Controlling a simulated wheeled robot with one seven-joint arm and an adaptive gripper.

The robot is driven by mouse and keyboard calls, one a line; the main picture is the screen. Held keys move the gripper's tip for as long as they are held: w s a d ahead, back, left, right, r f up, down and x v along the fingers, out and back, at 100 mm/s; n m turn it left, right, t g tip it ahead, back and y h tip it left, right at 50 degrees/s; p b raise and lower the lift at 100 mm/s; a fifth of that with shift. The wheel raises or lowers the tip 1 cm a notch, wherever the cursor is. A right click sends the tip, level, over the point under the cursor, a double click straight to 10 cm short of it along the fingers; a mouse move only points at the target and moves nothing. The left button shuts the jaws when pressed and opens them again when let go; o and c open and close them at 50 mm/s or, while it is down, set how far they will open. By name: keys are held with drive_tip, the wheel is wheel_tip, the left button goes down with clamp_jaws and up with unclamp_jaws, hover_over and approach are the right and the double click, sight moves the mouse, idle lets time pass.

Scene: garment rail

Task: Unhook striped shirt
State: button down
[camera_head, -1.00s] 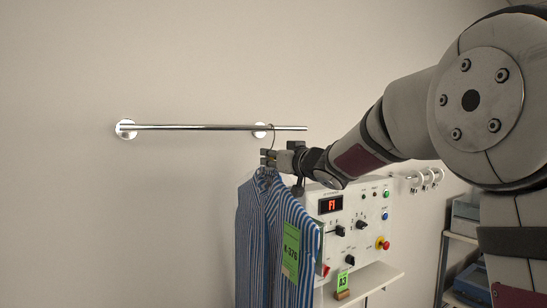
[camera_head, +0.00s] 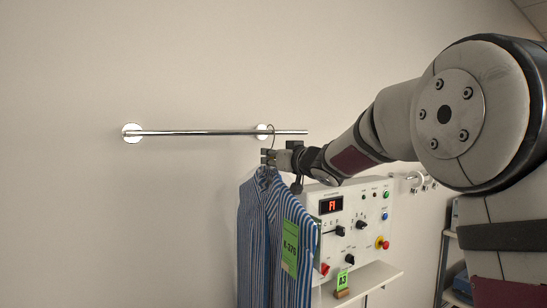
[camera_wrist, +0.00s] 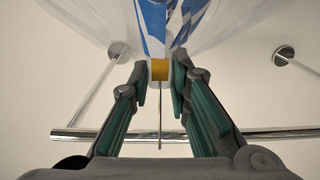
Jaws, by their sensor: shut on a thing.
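The blue-and-white striped shirt (camera_head: 262,235) hangs upright on a hanger below the wall rail (camera_head: 200,132), with a green tag (camera_head: 290,248) on its front. My gripper (camera_head: 268,158) is shut on the hanger's neck, just under the rail. In the wrist view my gripper (camera_wrist: 160,80) has its fingers on either side of the yellow hanger neck (camera_wrist: 160,69). The thin hanger hook (camera_wrist: 160,115) reaches across the rail (camera_wrist: 280,133); in the head view the hook (camera_head: 272,130) rises slightly above it. I cannot tell whether the hook touches the rail.
A white control panel (camera_head: 320,235) with a red display and knobs is close to the right of the shirt. A small shelf (camera_head: 375,278) with a green A3 marker (camera_head: 342,281) is below. Wall hooks (camera_head: 415,180) are farther right. The wall left of the shirt is clear.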

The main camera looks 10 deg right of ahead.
drive_tip(key=shift+a+r+p, duration=0.2)
drive_tip(key=shift+r+p, duration=0.25)
drive_tip(key=shift+r, duration=0.4)
drive_tip(key=shift+r, duration=0.1)
drive_tip(key=shift+d, duration=0.1)
drive_tip(key=shift+s+d+p, duration=0.15)
drive_tip(key=shift+s+p, duration=0.3)
drive_tip(key=shift+s, duration=0.1)
drive_tip(key=shift+p+v, duration=0.8)
drive_tip(key=shift+v, duration=2.1)
drive_tip(key=shift+d, duration=0.2)
drive_tip(key=v, duration=4.1)
drive_tip(key=shift+s, duration=0.4)
drive_tip(key=shift+d, duration=0.1)
